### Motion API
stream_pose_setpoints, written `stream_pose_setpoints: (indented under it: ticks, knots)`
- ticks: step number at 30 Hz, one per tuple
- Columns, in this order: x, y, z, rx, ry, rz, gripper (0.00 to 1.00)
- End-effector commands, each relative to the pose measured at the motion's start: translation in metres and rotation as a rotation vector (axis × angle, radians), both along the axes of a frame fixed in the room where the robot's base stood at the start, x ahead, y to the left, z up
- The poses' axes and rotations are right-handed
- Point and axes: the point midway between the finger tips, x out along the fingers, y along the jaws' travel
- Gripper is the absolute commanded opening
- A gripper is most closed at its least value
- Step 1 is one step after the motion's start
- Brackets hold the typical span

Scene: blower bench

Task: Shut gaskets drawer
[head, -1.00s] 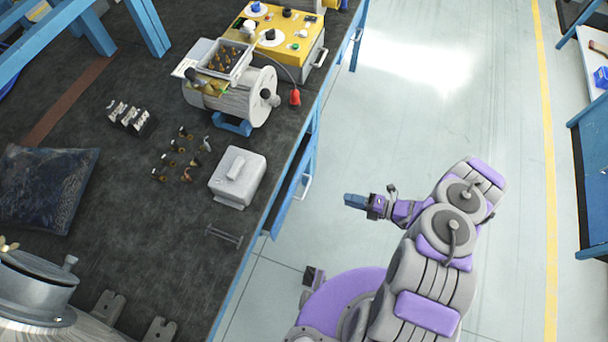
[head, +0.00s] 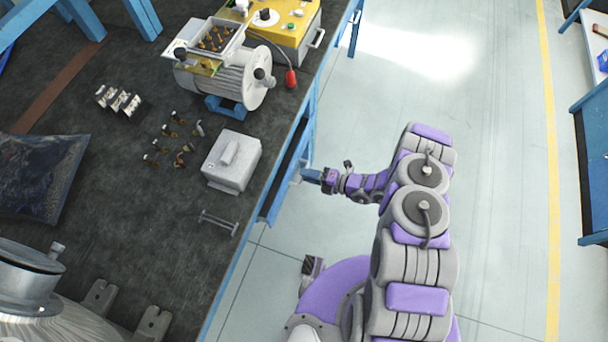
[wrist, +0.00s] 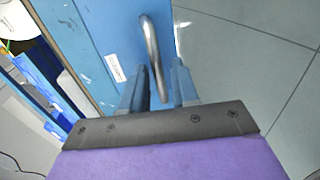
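A blue drawer (head: 284,190) stands out from the bench's right side in the head view, with a dark gap between its front and the bench edge. In the wrist view its blue front (wrist: 105,40) carries a curved metal handle (wrist: 153,55) and a small white label (wrist: 115,68), too small to read. My gripper (head: 312,175) is at the handle in the head view and hides part of it. In the wrist view my gripper (wrist: 158,82) has its fingers apart, with the handle's lower part in line with the gap. Contact cannot be told.
The dark bench top (head: 90,180) holds a motor (head: 225,80), a yellow control box (head: 285,30), a grey box (head: 232,160) and several small parts. Open floor (head: 440,100) lies right of the bench. Another blue bench (head: 592,150) stands at the far right.

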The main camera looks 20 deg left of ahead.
Motion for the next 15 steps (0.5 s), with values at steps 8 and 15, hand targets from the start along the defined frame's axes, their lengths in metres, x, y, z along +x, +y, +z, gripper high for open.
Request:
stream_pose_setpoints:
  ticks: [8,15]
  knots:
    - [0.001,0.018,-0.004,-0.001,-0.001,0.001,0.29]
    - [0.002,0.018,-0.003,0.0,-0.001,0.0,0.29]
